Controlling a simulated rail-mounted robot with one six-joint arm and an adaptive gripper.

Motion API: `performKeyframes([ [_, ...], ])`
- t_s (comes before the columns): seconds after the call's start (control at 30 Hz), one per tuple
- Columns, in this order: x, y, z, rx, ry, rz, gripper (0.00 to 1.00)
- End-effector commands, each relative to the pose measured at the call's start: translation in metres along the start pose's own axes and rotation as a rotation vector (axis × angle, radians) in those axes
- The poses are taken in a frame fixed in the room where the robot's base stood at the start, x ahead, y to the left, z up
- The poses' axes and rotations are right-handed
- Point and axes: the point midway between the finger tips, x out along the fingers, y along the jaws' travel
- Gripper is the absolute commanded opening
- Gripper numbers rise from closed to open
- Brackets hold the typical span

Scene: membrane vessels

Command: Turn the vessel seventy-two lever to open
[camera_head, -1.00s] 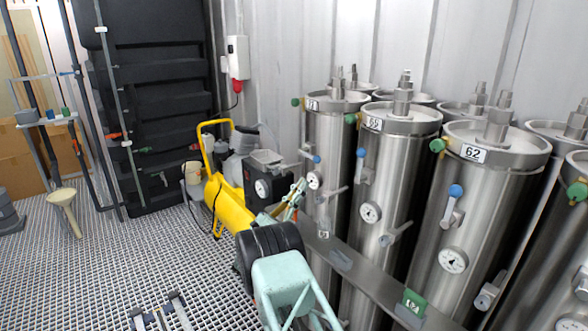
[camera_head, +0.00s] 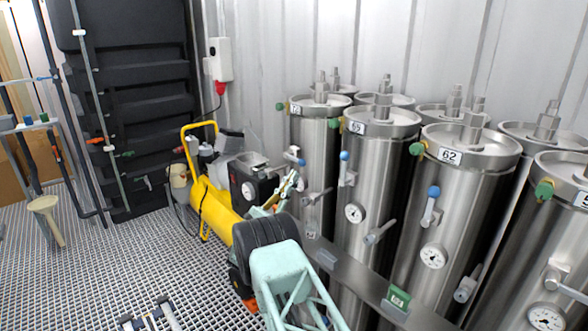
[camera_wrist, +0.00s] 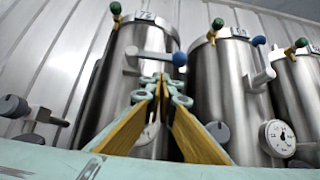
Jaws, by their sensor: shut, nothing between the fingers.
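Vessel seventy-two (camera_head: 309,135) is a steel cylinder, the leftmost of the front row in the head view, and it also shows in the wrist view (camera_wrist: 113,75). Its lever (camera_wrist: 150,55) has a blue knob (camera_wrist: 180,59) and lies nearly level across the vessel's front, knob to the right. The lever looks small in the head view (camera_head: 294,155). My gripper (camera_wrist: 161,80) is shut and empty. Its fingertips appear just below the lever in the wrist view; contact cannot be told. The fingers partly hide a gauge there.
Vessel sixty-five (camera_head: 372,170) and vessel sixty-two (camera_head: 450,190) stand to the right, with blue-knobbed levers and gauges. A yellow compressor (camera_head: 212,205) stands left of my arm. A metal rail (camera_head: 350,277) runs along the vessel fronts.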

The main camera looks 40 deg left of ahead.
Motion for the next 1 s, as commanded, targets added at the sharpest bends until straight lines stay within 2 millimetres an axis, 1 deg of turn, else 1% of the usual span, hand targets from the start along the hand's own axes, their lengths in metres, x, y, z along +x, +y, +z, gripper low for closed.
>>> performKeyframes([
  [0.03, 0.004, 0.001, 0.005, 0.001, 0.0, 0.0, 0.0],
  [0.1, 0.006, 0.002, 0.009, 0.003, 0.0, 0.002, 0.0],
  [0.4, 0.011, 0.005, 0.024, 0.007, 0.0, 0.006, 0.0],
  [0.63, 0.013, 0.006, 0.028, 0.009, 0.0, 0.008, 0.0],
  [1.0, 0.013, 0.006, 0.028, 0.009, 0.0, 0.008, 0.0],
])
